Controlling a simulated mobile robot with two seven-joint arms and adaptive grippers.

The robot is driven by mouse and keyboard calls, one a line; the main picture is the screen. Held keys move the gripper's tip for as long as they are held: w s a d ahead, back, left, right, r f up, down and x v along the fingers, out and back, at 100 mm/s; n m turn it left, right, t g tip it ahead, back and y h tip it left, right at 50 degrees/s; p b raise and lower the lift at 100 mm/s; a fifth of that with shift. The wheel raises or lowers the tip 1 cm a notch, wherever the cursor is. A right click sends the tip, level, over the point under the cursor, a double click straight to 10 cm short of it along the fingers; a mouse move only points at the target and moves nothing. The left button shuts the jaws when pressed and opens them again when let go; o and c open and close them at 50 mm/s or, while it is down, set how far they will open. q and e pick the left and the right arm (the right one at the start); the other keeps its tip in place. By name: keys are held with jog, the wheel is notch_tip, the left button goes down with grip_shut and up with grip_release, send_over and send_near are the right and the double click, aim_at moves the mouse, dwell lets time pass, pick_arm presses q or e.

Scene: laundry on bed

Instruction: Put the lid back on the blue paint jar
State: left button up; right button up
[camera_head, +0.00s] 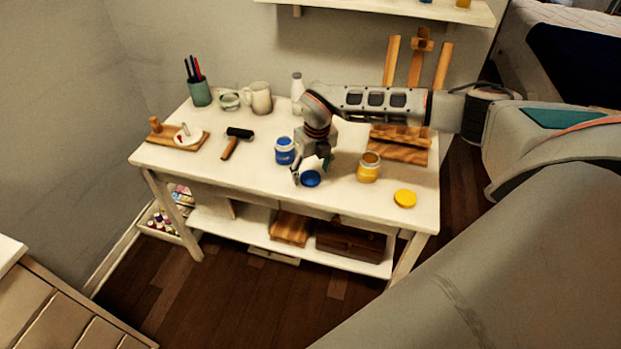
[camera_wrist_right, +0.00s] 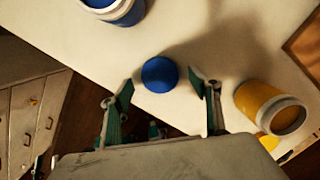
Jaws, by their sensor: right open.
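The blue paint jar (camera_head: 285,151) stands upright and open on the white table; part of it shows at the top left of the right wrist view (camera_wrist_right: 118,8). Its round blue lid (camera_head: 310,179) lies on the table in front of it, near the front edge. In the right wrist view the lid (camera_wrist_right: 160,74) lies between and just beyond my fingertips. My right gripper (camera_head: 312,172) is open and empty, above the lid; its fingers (camera_wrist_right: 160,90) are wide apart on either side. I cannot tell its exact height above the lid. My left gripper is not in view.
An open yellow jar (camera_head: 368,168) and its yellow lid (camera_head: 405,198) stand right of the blue lid. A wooden easel (camera_head: 400,150) is behind. A brayer (camera_head: 235,142), mug (camera_head: 259,98) and white bottle (camera_head: 297,92) are left and behind. The table's front edge (camera_head: 290,208) is close.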

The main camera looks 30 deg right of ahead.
aim_at(311, 178)
jog(key=shift+w+f, duration=0.1)
jog(key=shift+f, duration=0.5)
jog(key=c, duration=0.8)
jog(key=shift+r, duration=0.15)
notch_tip(311, 178, up, 20)
jog(key=shift+f+p, duration=0.1)
jog(key=shift+p, duration=0.25)
